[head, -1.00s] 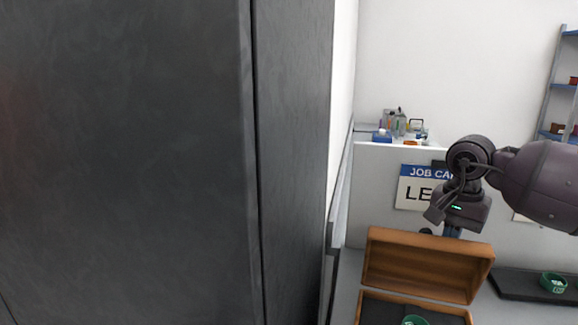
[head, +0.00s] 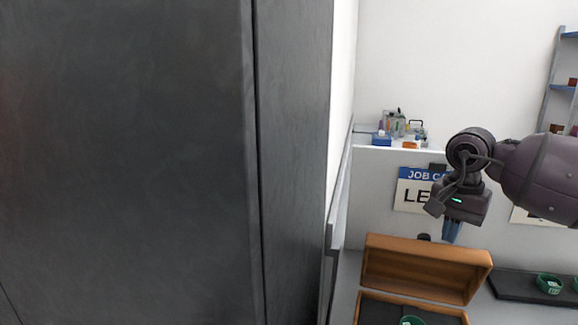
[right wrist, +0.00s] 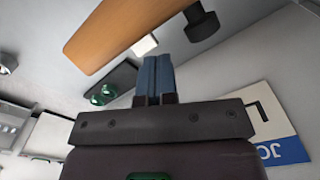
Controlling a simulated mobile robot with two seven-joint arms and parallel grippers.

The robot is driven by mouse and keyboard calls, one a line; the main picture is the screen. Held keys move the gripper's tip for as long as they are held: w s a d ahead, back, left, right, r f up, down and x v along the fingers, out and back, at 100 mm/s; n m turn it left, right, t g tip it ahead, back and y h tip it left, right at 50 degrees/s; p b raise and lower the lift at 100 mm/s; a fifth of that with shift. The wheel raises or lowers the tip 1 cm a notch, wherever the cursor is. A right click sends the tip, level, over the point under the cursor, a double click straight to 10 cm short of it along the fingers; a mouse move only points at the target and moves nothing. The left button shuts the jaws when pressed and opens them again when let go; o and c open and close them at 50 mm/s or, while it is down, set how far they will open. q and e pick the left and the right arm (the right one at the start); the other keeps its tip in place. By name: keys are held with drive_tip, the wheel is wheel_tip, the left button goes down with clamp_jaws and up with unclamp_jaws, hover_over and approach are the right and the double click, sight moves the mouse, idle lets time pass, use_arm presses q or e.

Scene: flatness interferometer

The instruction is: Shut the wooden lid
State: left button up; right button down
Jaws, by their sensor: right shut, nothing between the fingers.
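The wooden lid (head: 425,270) stands raised and tilted back from its wooden box (head: 440,312), whose lower part is cut off by the bottom edge of the head view. The lid also shows as an orange-brown slab (right wrist: 130,32) in the right wrist view. My right gripper (head: 450,236) is above and just behind the lid's top edge, near its right half. Its blue fingers (right wrist: 154,72) are shut with nothing between them, and the lid appears apart from them. My left gripper is out of view.
A tall dark cabinet (head: 125,160) fills the left side. A green round item (head: 412,321) sits in the box's dark lining. A dark tray (head: 515,287) with green items lies to the right. A job card sign (head: 412,190) hangs on the panel behind my gripper.

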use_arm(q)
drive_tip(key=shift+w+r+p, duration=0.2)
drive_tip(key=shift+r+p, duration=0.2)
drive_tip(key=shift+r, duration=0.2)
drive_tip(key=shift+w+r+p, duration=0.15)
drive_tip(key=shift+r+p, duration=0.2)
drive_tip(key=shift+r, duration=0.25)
use_arm(e)
wheel_tip(320, 180, up, 8)
drive_tip(key=w, duration=0.1)
drive_tip(key=shift+w+d, duration=0.2)
drive_tip(key=shift+f, duration=0.15)
